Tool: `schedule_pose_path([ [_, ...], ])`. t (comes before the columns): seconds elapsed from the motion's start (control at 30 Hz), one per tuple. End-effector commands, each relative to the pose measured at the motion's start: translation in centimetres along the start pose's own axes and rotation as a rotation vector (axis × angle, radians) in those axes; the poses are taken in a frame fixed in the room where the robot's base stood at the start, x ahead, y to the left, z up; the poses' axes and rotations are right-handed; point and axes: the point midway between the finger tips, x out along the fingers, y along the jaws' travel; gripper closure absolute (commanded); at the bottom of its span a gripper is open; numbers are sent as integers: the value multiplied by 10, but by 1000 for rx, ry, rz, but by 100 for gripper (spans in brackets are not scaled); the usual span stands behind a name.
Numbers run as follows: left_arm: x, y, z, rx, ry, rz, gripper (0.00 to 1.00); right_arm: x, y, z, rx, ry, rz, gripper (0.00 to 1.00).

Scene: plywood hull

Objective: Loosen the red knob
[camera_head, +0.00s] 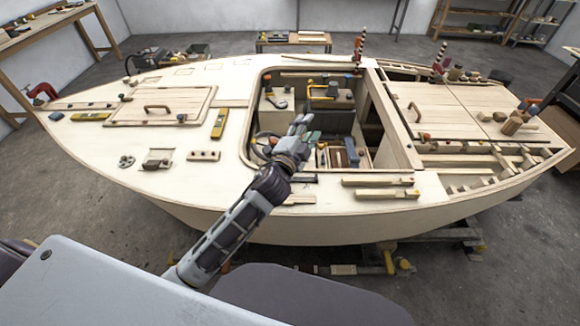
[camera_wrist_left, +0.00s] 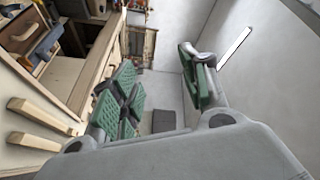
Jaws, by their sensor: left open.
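My left gripper (camera_head: 302,126) is over the open cockpit of the plywood hull (camera_head: 230,185), near its front edge. Its green-padded fingers are spread apart with nothing between them in the left wrist view (camera_wrist_left: 163,92). No red knob stands out clearly. A small orange-red piece (camera_head: 425,137) sits on the deck right of the cockpit, apart from the gripper, but I cannot tell whether it is the knob. The gripper and forearm hide part of the cockpit. My right gripper is not in view.
A hatch with a handle (camera_head: 158,107) and a yellow level (camera_head: 219,122) are on the left deck. Loose wooden strips (camera_head: 378,181) lie on the near deck edge. Grey floor surrounds the hull.

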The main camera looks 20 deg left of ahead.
Motion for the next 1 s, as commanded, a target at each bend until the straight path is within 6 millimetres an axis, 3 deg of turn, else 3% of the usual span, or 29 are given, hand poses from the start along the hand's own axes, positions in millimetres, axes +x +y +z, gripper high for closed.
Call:
schedule_pose_path([
  [0.2, 18, -24, -62, 236, 229, -122, 55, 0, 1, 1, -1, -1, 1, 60],
  [0.47, 19, -32, -133, 529, 498, -248, 55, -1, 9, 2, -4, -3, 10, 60],
  [0.7, 10, -18, -184, 809, 745, -344, 55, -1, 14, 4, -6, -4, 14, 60],
  [1.0, -7, 21, -218, 1169, 1055, -423, 55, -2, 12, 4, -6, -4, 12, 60],
])
